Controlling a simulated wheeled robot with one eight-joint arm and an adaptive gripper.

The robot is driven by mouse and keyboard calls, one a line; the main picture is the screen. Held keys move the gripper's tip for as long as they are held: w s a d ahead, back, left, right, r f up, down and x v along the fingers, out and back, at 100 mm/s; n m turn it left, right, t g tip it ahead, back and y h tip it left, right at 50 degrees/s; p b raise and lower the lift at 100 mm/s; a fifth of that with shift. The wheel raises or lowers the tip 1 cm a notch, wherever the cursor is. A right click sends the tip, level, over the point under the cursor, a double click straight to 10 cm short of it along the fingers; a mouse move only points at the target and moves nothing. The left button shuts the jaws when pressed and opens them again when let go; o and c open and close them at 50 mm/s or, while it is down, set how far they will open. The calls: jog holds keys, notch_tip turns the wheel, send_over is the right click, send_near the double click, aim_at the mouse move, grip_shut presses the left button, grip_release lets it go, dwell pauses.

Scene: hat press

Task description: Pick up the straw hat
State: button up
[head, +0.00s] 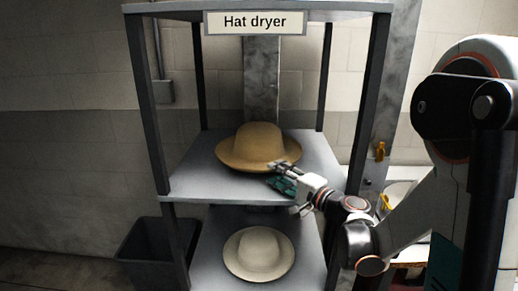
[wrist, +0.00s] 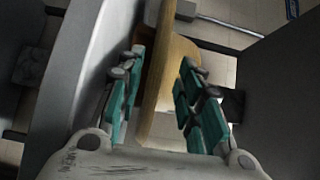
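A straw-coloured tan hat (head: 256,146) sits crown up on the upper shelf of the rack labelled "Hat dryer". My gripper (head: 281,176) is at the right front of its brim. In the wrist view, my gripper (wrist: 162,64) has its two teal-padded fingers spread, with the edge of the hat's brim (wrist: 158,98) between them. Gaps show on both sides of the brim. The left finger is close to the grey shelf surface. The far side of the hat is hidden.
A pale cream hat (head: 259,254) lies on the lower shelf (head: 212,234). Dark posts (head: 149,105) frame the upper shelf (head: 192,180). A dark bin (head: 150,250) stands at left.

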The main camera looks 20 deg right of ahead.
aim_at(271, 172)
jog(key=x, duration=0.3)
jog(key=shift+w+a+b, duration=0.15)
jog(key=shift+w+b, duration=0.15)
grip_shut()
jog(key=shift+r, duration=0.1)
